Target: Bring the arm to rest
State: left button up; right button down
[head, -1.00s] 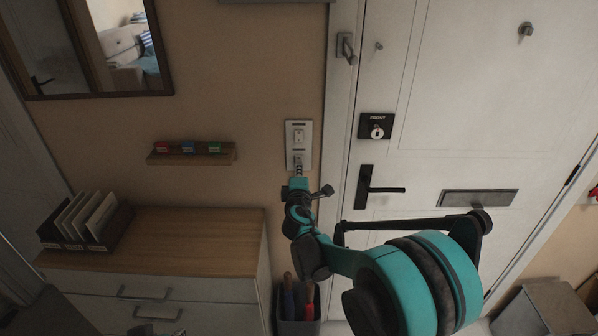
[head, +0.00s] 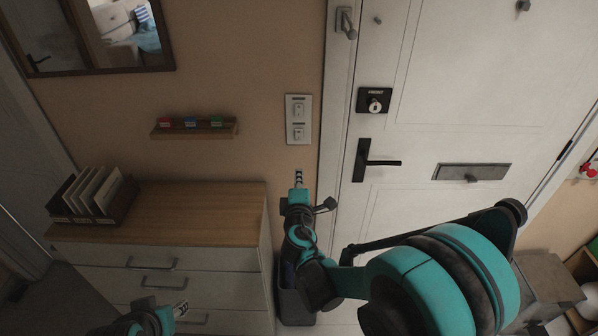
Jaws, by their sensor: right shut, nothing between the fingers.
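My right arm, teal and black, comes in from the lower right. Its gripper (head: 298,178) is shut and empty, pointing up in the picture, a little below the white wall switch plate (head: 299,119) and apart from it in the picture. The plate has an upper and a lower switch, both uncovered. My left gripper (head: 180,309) shows at the bottom left, in front of the drawers; it is too small to tell whether its fingers are open or shut.
A white door with a black handle (head: 376,161) is right of the plate. A wood-topped drawer unit (head: 190,205) holds a file rack (head: 92,194). A small shelf (head: 195,131) is above it. A grey bin (head: 296,305) stands beside the drawers. A grey box (head: 548,285) is at lower right.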

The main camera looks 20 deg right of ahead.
dwell(0.3)
jog(key=s+d+f+m+g, duration=0.1)
jog(key=s+d+m+g, duration=0.4)
jog(key=s+m, duration=0.55)
jog(key=s+a+f+m+g+y, duration=0.2)
jog(key=s, duration=0.6)
jog(key=s+a+f+m+g+y, duration=0.2)
jog(key=s+a, duration=0.1)
jog(key=s, duration=0.5)
jog(key=shift+a+f+y, duration=0.3)
jog(key=shift+s, duration=0.1)
